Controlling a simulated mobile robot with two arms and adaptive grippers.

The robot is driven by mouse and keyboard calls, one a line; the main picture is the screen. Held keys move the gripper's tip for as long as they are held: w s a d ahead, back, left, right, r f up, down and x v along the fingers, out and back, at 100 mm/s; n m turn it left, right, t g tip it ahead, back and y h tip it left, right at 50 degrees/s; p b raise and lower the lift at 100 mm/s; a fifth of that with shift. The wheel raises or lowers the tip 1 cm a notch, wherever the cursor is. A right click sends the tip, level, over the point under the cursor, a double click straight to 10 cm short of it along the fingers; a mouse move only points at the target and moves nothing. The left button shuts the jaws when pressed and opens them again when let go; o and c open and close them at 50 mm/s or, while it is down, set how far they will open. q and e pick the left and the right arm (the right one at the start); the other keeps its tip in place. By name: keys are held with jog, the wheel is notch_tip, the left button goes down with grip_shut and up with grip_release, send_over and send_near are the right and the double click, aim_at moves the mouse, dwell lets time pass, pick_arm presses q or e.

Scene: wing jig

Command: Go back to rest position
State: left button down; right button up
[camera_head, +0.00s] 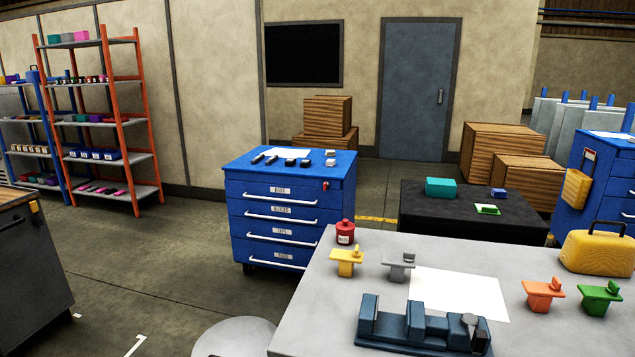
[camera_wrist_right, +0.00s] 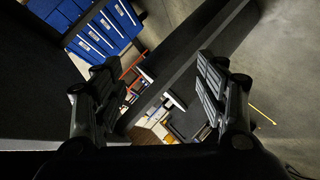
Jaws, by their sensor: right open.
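My right gripper (camera_wrist_right: 155,88) shows in the right wrist view with its two dark fingers spread wide apart. Nothing is between the fingertips. Behind them are a dark beam-like shape, shelves and the blue drawer fronts of a cabinet (camera_wrist_right: 105,30), all seen at a tilt. Neither gripper shows in the head view. My left gripper is in no view.
A grey table (camera_head: 320,310) at front right holds a blue-grey jig (camera_head: 415,325), yellow, grey, orange and green parts, a white sheet and a yellow case (camera_head: 597,253). A blue drawer cabinet (camera_head: 290,205) stands behind it. Floor at left centre is clear.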

jog(key=s+d+f+m+g+h, duration=0.25)
jog(key=s+d+f+m, duration=0.2)
jog(key=s+f, duration=0.55)
jog(key=s+f+m+g+h, duration=0.1)
jog(key=s+f+m+g, duration=0.3)
jog(key=s, duration=1.2)
jog(key=s+d+f+m+g+h, duration=0.1)
jog(key=s+f+m+g, duration=0.3)
jog(key=s, duration=1.3)
notch_tip(320, 180, down, 4)
jog(key=shift+s+d+f+m+h, duration=0.2)
jog(key=shift+m+h, duration=0.25)
jog(key=shift+h, duration=0.3)
